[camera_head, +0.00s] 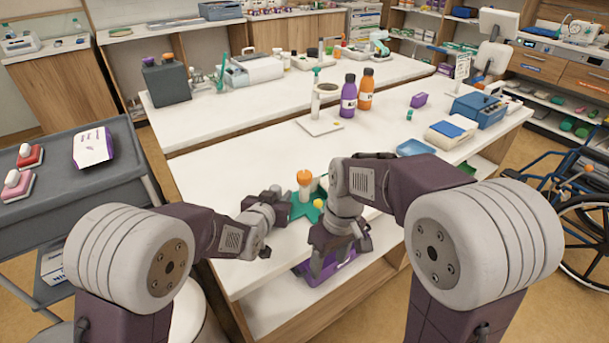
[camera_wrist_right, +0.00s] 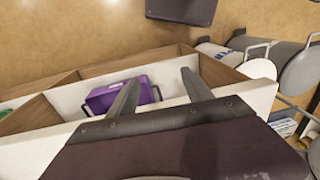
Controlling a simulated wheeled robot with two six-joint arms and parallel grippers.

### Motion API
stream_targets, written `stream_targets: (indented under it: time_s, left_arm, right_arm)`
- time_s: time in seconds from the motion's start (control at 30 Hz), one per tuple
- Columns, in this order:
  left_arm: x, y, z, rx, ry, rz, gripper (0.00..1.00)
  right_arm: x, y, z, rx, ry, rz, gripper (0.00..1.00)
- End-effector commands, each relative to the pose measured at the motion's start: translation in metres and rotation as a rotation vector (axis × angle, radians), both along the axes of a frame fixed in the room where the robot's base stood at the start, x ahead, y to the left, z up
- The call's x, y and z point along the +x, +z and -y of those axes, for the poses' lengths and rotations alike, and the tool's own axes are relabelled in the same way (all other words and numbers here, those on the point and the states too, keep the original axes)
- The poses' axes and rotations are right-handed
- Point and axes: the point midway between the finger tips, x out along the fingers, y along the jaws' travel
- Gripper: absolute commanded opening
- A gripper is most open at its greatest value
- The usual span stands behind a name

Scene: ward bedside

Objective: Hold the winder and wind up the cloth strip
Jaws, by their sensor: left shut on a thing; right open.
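What looks like the winder is a green star-shaped piece (camera_head: 300,212) with an orange-topped post (camera_head: 304,180) and a small yellow knob (camera_head: 318,203), near the table's front edge in the head view. My left gripper (camera_head: 280,197) is shut at its left side; the exact grip is too small to see. My right gripper (camera_head: 338,254) is open and empty just right of the winder, pointing down by the table's front edge. Its two spread fingers (camera_wrist_right: 160,95) show in the right wrist view. My right arm hides part of the winder. I cannot make out the cloth strip.
The white table (camera_head: 245,170) is clear left of the winder. A purple basket (camera_wrist_right: 103,100) sits in the shelf below the tabletop. Farther back stand a purple bottle (camera_head: 348,100), an orange bottle (camera_head: 366,92) and a blue tray (camera_head: 416,147). A grey cart (camera_head: 60,215) stands left.

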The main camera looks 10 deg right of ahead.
Motion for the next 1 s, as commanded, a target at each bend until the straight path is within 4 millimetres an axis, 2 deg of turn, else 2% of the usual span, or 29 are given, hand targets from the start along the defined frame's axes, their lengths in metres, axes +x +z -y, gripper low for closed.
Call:
stream_targets:
  time_s: [0.03,0.2,0.4,0.5,0.6,0.67,0.8,0.9,1.0]
  left_arm:
    - [0.0,0.0,0.0,0.0,0.0,0.0,0.0]
    - [0.0,0.0,0.0,0.0,0.001,0.0,0.0]
    - [0.0,0.0,0.0,0.0,0.001,0.0,0.0]
    - [0.0,0.0,0.0,0.0,0.001,0.0,0.0]
    - [0.0,0.0,0.0,0.0,0.001,0.0,0.0]
    - [0.0,0.0,0.0,0.0,0.001,0.0,0.0]
    - [0.0,0.0,0.0,0.0,0.001,0.0,0.0]
    - [0.0,0.0,0.0,0.0,0.001,0.0,0.0]
    - [0.0,0.0,0.0,0.0,0.001,0.0,0.0]
  right_arm:
    - [0.02,0.02,-0.003,0.018,0.041,0.022,0.59]
    - [0.075,0.094,-0.009,0.082,0.196,0.104,0.59]
    - [0.121,0.174,-0.005,0.117,0.331,0.237,0.59]
    - [0.138,0.2,0.001,0.117,0.349,0.302,0.59]
    - [0.156,0.217,0.01,0.107,0.337,0.366,0.59]
    - [0.165,0.219,0.016,0.1,0.325,0.388,0.59]
    - [0.172,0.207,0.029,0.103,0.296,0.364,0.59]
    - [0.171,0.206,0.029,0.101,0.294,0.366,0.59]
    - [0.174,0.196,0.026,0.102,0.295,0.362,0.59]
